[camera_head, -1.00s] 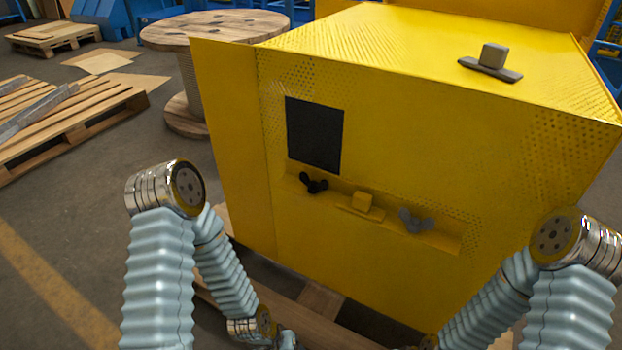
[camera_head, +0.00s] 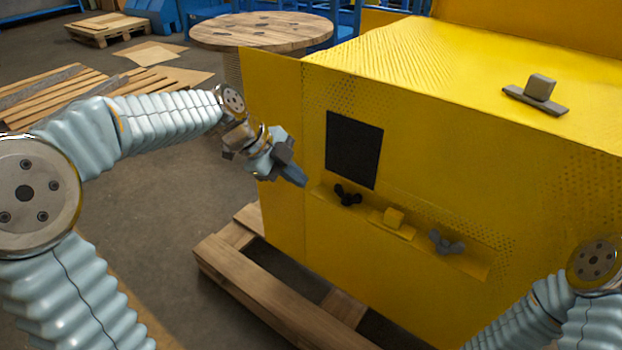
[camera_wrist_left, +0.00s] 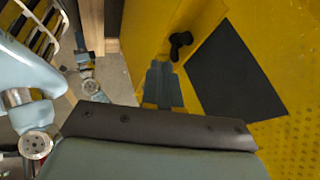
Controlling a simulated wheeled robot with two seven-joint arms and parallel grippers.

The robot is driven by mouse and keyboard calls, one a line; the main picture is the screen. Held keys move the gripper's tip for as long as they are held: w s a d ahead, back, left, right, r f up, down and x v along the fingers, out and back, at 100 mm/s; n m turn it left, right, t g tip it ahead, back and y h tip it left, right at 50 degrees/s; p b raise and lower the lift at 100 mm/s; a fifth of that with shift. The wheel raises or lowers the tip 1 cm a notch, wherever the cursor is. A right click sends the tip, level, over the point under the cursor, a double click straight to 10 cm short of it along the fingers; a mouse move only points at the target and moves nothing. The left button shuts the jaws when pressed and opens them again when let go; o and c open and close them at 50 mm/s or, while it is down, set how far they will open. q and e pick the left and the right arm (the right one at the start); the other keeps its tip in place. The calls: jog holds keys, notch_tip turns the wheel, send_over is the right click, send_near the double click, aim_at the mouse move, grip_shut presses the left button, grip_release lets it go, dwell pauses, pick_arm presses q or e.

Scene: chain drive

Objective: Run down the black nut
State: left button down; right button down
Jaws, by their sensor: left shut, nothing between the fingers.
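The black nut (camera_head: 347,195) is a dark wing-shaped piece on the ledge of the yellow machine, below the dark square panel. It also shows in the left wrist view (camera_wrist_left: 179,44), just beyond the fingertips and apart from them. My left gripper (camera_head: 300,180) is shut and empty, to the left of the nut in the head view; its fingers (camera_wrist_left: 162,68) point toward the nut in the wrist view. My right gripper is out of view; only part of the right arm shows at the lower right.
The yellow machine (camera_head: 440,130) has a dark panel (camera_head: 354,150). On its ledge a yellow block (camera_head: 394,217) and a grey wing-shaped piece (camera_head: 445,242) sit to the right of the nut. A grey handled piece (camera_head: 538,92) lies on top. A wooden pallet (camera_head: 262,290) is underneath.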

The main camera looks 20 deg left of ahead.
aim_at(342, 198)
pick_arm(q)
jog(key=w+d+f, duration=0.2)
jog(key=w+d+f+p, duration=0.1)
jog(key=w+d+f, duration=0.1)
jog(key=w+d+f+p, duration=0.1)
jog(key=w+f, duration=0.1)
jog(key=f, duration=0.1)
jog(key=shift+w+d, duration=0.3)
jog(key=shift+d, duration=0.1)
jog(key=shift+w+f+m+g+b, duration=0.15)
jog(key=shift+m+g+b, duration=0.2)
jog(key=shift+b, duration=0.4)
jog(key=shift+a, duration=0.1)
